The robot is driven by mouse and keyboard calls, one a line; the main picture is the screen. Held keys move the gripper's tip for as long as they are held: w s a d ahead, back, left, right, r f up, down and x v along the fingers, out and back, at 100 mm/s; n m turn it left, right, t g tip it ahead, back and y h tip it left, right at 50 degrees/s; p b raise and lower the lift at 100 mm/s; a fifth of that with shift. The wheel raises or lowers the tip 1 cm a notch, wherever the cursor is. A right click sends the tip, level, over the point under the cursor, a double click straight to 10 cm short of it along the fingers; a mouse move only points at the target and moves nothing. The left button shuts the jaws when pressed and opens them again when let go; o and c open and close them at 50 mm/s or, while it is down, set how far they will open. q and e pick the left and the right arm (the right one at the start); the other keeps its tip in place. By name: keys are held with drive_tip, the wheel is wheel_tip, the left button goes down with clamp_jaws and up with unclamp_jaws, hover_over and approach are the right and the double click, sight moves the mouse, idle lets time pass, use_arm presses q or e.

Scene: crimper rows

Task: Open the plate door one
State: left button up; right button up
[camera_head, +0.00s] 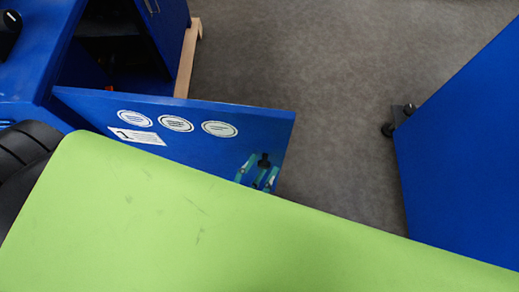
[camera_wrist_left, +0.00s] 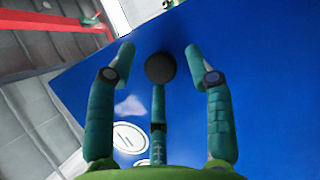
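Plate door one (camera_head: 200,142) is a blue panel with round white labels and a label marked 1. It stands swung out from the blue cabinet, whose dark inside shows behind it. Its black knob (camera_head: 264,160) is near the free end; the knob also shows in the left wrist view (camera_wrist_left: 160,68). My left gripper (camera_head: 258,173) is at the knob. In the left wrist view its teal fingers (camera_wrist_left: 160,58) are spread around the knob, with gaps at both sides; contact of the middle finger cannot be told. My right gripper is out of view.
The blue cabinet (camera_head: 40,50) stands at the upper left, with a wooden strip (camera_head: 187,58) by its side. A blue unit (camera_head: 470,140) with a black caster (camera_head: 390,128) is at the right. Grey floor (camera_head: 310,60) between them is clear.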

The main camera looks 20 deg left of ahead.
use_arm(q)
drive_tip(key=shift+a, duration=0.1)
drive_tip(key=v, duration=1.2)
idle(0.4)
